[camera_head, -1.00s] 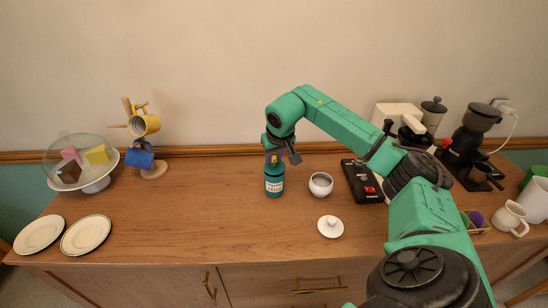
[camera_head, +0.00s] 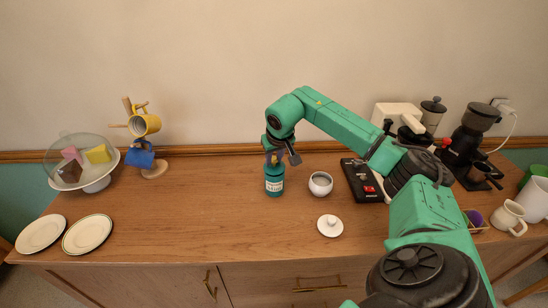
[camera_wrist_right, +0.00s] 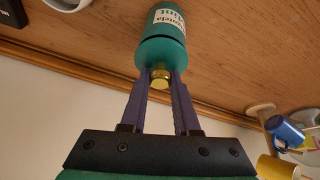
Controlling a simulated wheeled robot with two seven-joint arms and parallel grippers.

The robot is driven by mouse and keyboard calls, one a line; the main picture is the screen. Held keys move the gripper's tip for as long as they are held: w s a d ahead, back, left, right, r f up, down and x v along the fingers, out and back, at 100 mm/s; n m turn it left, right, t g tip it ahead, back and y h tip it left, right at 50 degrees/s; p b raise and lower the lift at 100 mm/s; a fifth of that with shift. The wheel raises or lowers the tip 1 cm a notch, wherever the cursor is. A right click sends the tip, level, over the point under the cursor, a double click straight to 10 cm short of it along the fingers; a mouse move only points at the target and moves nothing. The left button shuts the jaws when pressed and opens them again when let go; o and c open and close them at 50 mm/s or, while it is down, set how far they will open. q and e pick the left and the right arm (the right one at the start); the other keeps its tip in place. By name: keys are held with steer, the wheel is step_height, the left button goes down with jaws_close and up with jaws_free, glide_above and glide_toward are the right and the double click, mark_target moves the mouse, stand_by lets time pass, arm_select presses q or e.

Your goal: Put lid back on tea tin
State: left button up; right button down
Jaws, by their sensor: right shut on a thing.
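The teal tea tin (camera_head: 274,187) with a white label stands upright on the wooden sideboard, near the middle. In the right wrist view the tin (camera_wrist_right: 167,18) is at the top. Its teal lid (camera_wrist_right: 160,53) is at the tin's mouth, in line with it, with a dark line between the two. I cannot tell whether the lid is fully seated. My right gripper (camera_head: 275,159) is above the tin, pointing down. It is shut on the lid's gold knob (camera_wrist_right: 160,76), which shows between the fingers. My left gripper is not in view.
A white bowl (camera_head: 320,184) and a white knobbed lid (camera_head: 330,226) are right of the tin. A black device with a red switch (camera_head: 361,180) is further right, near a coffee grinder (camera_head: 474,140). A mug tree (camera_head: 153,165), cake stand (camera_head: 97,184) and plates (camera_head: 87,235) stand left. The front middle-left is clear.

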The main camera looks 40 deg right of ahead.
steer(key=shift+c, duration=0.5)
jaws_free()
step_height(320, 180, up, 7)
steer(key=p, duration=0.6)
steer(key=shift+r, duration=0.1)
jaws_close()
stand_by(0.3)
stand_by(1.2)
steer(key=shift+f, duration=0.2)
steer(key=shift+f+b, duration=1.55)
steer(key=shift+f, duration=1)
